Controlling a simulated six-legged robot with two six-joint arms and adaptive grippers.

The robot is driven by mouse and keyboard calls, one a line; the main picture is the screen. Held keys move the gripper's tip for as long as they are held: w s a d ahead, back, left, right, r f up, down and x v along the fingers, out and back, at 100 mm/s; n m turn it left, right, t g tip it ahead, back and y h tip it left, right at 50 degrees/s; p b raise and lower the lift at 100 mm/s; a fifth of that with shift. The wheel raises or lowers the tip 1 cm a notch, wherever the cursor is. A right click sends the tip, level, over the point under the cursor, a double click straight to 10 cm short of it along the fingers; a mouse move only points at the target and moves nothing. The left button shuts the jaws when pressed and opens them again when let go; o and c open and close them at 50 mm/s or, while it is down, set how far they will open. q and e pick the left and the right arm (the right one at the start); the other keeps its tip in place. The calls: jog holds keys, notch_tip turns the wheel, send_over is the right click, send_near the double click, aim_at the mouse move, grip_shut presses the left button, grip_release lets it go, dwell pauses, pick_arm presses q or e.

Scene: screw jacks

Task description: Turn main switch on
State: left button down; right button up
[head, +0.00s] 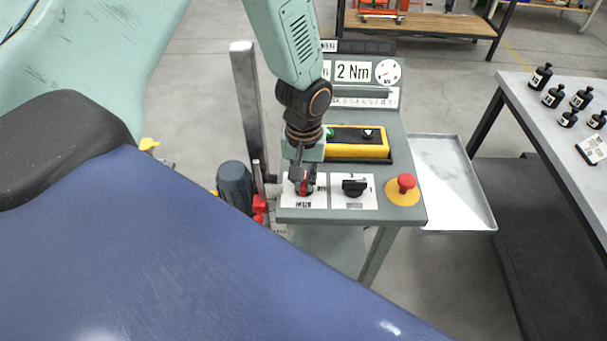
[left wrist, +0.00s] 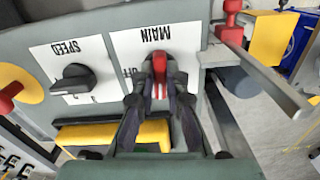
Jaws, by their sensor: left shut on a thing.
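The main switch is a red knob (left wrist: 160,72) on a white plate marked MAIN (left wrist: 128,50) on the control desk. In the head view the knob (head: 304,187) is partly covered by my gripper, at the left of the desk's front part. My left gripper (head: 300,178) comes down from above and is shut on the red knob; its two fingers (left wrist: 158,85) sit on either side of it in the left wrist view. Part of the plate's lettering is hidden by the fingers. My right gripper is in neither view.
The desk (head: 405,215) also bears a black speed knob (head: 354,187), a red mushroom button (head: 404,184) and a yellow-black box (head: 360,150). A grey post (head: 246,100) stands left of it, a metal tray (head: 455,180) right. A table (head: 540,110) with black weights is at far right.

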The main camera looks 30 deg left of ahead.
aim_at(304, 183)
pick_arm(q)
jog(key=shift+n, duration=0.7)
jog(key=c, duration=1.4)
grip_release()
jog(key=shift+s+d, duration=0.1)
jog(key=shift+o, duration=0.2)
jog(key=shift+r, duration=0.1)
jog(key=shift+r, duration=0.35)
notch_tip(304, 183, up, 11)
